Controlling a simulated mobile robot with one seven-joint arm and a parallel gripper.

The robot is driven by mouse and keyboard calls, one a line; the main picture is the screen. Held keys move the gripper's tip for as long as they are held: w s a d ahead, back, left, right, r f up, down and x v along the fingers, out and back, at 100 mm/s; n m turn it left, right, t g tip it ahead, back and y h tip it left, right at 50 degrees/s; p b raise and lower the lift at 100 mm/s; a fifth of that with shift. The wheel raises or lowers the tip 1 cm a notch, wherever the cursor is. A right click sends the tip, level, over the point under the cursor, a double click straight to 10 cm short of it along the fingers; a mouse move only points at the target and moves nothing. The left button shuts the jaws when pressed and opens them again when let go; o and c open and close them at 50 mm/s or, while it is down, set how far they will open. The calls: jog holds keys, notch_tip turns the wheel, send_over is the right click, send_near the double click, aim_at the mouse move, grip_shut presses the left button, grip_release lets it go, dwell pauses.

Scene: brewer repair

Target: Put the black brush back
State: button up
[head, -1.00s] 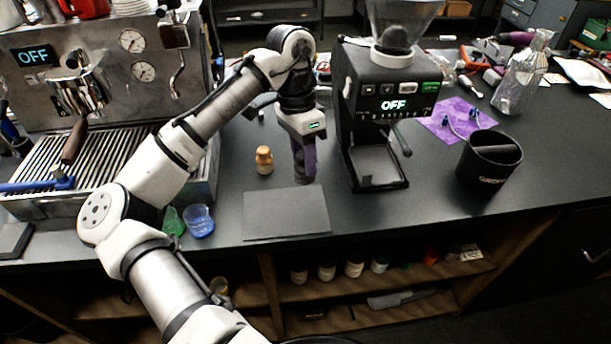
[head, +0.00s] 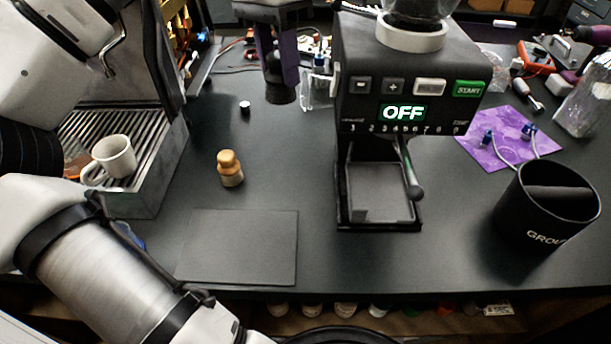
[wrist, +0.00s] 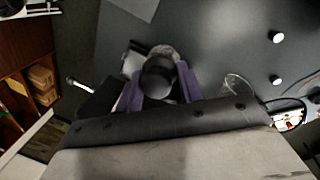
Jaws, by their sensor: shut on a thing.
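My gripper (head: 279,62) has purple fingers and is shut on the black brush (head: 281,94), whose dark rounded end hangs below the fingers. It is over the back part of the counter, just left of the grinder. In the wrist view, the purple fingers of my gripper (wrist: 160,92) close around the dark round brush (wrist: 158,76). The upper part of the brush is hidden between the fingers. I cannot tell how far its end is above the counter.
The grinder (head: 408,65) stands right of my gripper, with a clear plastic piece (head: 318,92) between them. A black bin (head: 548,210) stands at right.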

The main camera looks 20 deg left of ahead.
jog(key=shift+w, duration=0.1)
jog(key=shift+d+f, duration=0.1)
jog(key=shift+f, duration=0.2)
notch_tip(320, 180, down, 19)
jog(key=shift+b, duration=0.6)
jog(key=shift+f, duration=0.1)
jog(key=o, duration=0.9)
jog(key=shift+o, duration=0.2)
notch_tip(320, 180, up, 12)
jog(key=w+a, duration=0.1)
jog(key=shift+a, duration=0.35)
